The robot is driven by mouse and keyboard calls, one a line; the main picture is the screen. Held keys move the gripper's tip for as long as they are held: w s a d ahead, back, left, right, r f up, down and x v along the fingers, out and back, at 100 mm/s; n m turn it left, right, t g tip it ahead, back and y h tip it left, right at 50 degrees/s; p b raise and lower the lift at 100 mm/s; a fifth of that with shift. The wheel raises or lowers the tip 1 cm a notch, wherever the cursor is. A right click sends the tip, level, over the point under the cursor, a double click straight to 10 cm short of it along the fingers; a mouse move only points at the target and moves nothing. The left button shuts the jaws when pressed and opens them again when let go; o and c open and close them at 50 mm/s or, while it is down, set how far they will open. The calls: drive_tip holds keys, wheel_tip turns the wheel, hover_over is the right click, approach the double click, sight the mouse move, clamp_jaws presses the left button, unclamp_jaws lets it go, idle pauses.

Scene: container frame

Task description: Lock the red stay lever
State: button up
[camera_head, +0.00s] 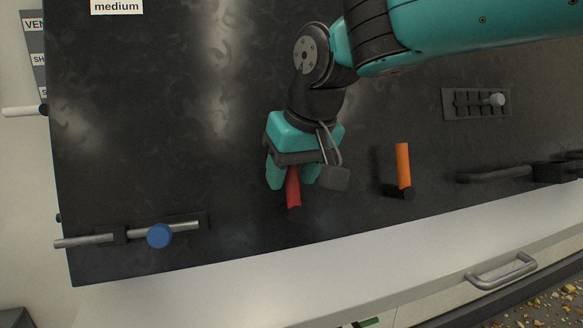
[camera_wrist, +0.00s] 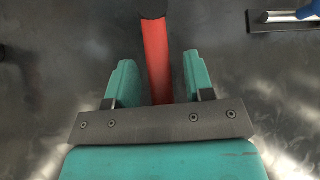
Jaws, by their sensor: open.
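The red stay lever (camera_head: 293,187) is on the dark panel, low and left of centre in the head view. Its red handle (camera_wrist: 156,58) also shows in the wrist view, running from the top of the picture down between my fingers. My gripper (camera_head: 293,180) is open, with one teal finger on each side of the handle. In the wrist view my gripper (camera_wrist: 157,80) has a visible gap between each finger and the lever. The lever's pivot end is hidden behind my gripper in the head view.
An orange lever (camera_head: 403,166) stands to the right. A blue-knobbed bolt (camera_head: 159,236) is at lower left. A slotted plate with a pale knob (camera_head: 497,99) is at upper right. A dark bar handle (camera_head: 495,174) is at right. A drawer handle (camera_head: 502,271) is below the panel.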

drive_tip(key=shift+w+a+f, duration=0.1)
drive_tip(key=shift+f, duration=0.25)
clamp_jaws()
